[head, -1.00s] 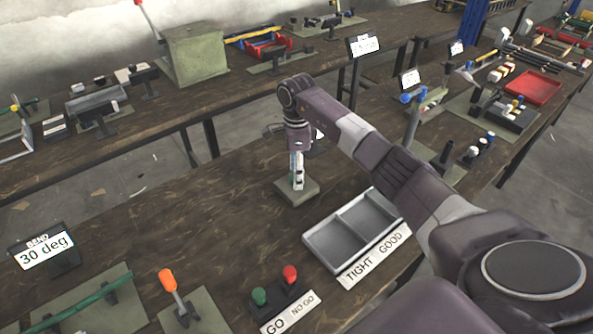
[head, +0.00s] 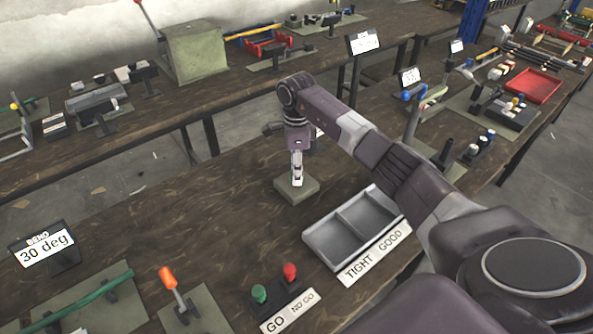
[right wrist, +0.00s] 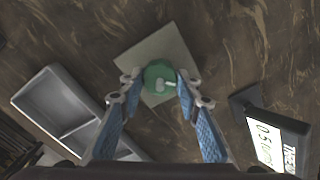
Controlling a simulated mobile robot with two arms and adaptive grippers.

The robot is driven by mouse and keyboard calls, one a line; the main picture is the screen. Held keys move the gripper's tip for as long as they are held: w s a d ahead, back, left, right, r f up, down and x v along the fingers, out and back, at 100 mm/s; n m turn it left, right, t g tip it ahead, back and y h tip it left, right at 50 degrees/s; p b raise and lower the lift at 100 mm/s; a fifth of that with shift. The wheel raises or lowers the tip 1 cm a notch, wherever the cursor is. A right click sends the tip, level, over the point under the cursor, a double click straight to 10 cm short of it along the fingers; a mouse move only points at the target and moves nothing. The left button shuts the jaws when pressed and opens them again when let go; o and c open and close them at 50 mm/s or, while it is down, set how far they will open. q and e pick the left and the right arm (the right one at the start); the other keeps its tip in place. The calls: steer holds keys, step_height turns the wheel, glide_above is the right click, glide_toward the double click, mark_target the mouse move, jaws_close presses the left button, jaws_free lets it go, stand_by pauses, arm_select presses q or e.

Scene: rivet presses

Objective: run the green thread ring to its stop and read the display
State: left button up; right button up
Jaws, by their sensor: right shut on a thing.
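The green thread ring (right wrist: 159,78) sits above a square grey-green base plate (right wrist: 178,50), seen from above in the right wrist view. My right gripper (right wrist: 159,84) is shut on the ring, with one fingertip on each side of it. In the head view my right gripper (head: 297,175) points down over the same plate (head: 290,191), and its fingers hide the ring. A display (right wrist: 272,140) stands beside the plate, turned sideways in the right wrist view. Its digits seem to begin 0.51; the rest is hard to read. My left gripper is not in view.
A grey two-part tray (head: 335,262) marked TIGHT and GOOD lies close to the plate. A green button (head: 259,293) and a red button (head: 289,271) stand in front. The wooden bench left of the plate is clear.

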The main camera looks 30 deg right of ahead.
steer(key=m, duration=0.5)
steer(key=shift+m+b, duration=0.3)
steer(key=shift+b, duration=0.05)
steer(key=m, duration=0.6)
steer(key=shift+r, duration=0.1)
steer(key=m, duration=0.4)
steer(key=shift+m+p, duration=0.3)
steer(key=shift+m, duration=0.1)
steer(key=m, duration=0.4)
steer(key=shift+m+p, duration=0.4)
steer(key=shift+w, duration=0.1)
steer(key=o, duration=1.2)
steer(key=shift+c, duration=0.2)
